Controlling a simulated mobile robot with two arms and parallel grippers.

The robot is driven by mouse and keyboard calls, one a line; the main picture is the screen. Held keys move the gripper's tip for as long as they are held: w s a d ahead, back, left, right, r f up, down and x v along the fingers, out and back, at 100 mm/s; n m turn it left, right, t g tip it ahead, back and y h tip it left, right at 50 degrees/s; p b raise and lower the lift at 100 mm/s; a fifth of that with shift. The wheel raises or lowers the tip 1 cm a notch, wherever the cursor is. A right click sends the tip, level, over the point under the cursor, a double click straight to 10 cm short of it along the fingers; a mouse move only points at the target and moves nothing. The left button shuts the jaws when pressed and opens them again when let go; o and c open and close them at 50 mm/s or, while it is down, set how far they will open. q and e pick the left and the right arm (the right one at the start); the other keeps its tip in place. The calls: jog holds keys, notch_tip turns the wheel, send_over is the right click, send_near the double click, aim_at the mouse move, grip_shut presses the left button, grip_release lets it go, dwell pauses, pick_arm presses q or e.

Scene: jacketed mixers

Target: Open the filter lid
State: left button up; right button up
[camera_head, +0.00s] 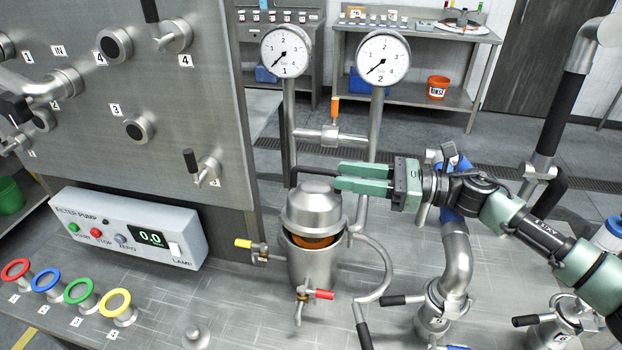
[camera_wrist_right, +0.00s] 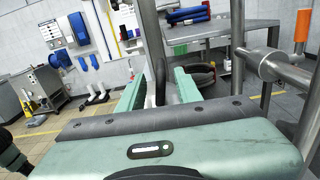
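The filter (camera_head: 310,264) is a steel pot at the middle of the bench in the head view. Its domed lid (camera_head: 312,207) sits slightly raised and tilted, and a brown-orange inside shows in the gap below the rim. A black bent handle (camera_head: 312,171) rises behind the lid and runs right to my right gripper (camera_head: 336,177). In the right wrist view, a dark bar (camera_wrist_right: 158,82) stands between the two green fingers (camera_wrist_right: 159,74), with space on both sides. The gripper looks open around it. My left gripper is not in view.
Two gauges (camera_head: 286,51) (camera_head: 383,58) on posts stand behind the filter. A curved pipe (camera_head: 384,265) and a thick elbow pipe (camera_head: 457,263) are to its right. The pump box (camera_head: 130,228) and coloured rings (camera_head: 117,302) are at left. Small valves project from the pot.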

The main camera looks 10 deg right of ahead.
aim_at(302, 169)
jog(key=shift+a+r, duration=0.2)
jog(key=shift+a, duration=0.2)
jog(key=p+x, duration=0.3)
jog(key=x, duration=0.3)
jog(key=shift+w+a+f, duration=0.1)
jog(key=shift+w, duration=0.15)
jog(key=shift+w+a+f, duration=0.1)
jog(key=shift+a, duration=0.25)
jog(key=c, duration=0.7)
grip_shut()
